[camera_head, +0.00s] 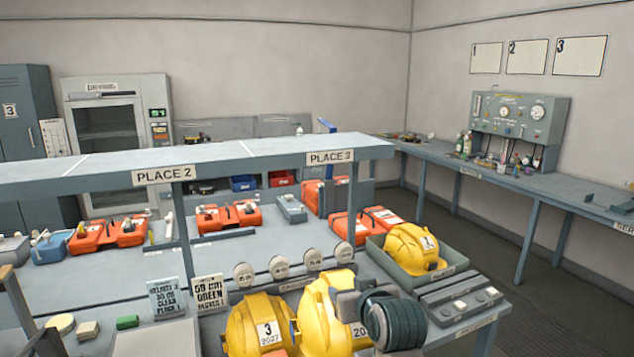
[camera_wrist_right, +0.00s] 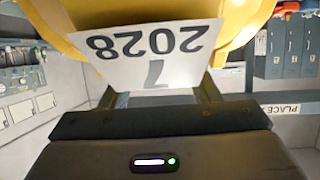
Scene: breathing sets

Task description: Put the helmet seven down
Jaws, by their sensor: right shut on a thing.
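The yellow helmet seven (camera_head: 318,306) is at the bottom middle of the head view, partly covered by my right arm. In the right wrist view the helmet (camera_wrist_right: 240,22) fills the top, and its white label, reading 7 and 2028, appears upside down. My right gripper (camera_wrist_right: 155,95) is shut on this helmet; it also shows in the head view (camera_head: 346,300). Another yellow helmet (camera_head: 248,322), labelled 3 and 2027, sits just to its left. I cannot tell whether helmet seven touches the bench. My left gripper is not in view.
A raised shelf (camera_head: 240,153) marked PLACE 2 and PLACE 3 crosses above the bench. A yellow helmet (camera_head: 408,250) sits in a grey tray (camera_head: 440,272) at right. Several white round pieces stand behind the helmets. Sign cards (camera_head: 209,292) stand at left.

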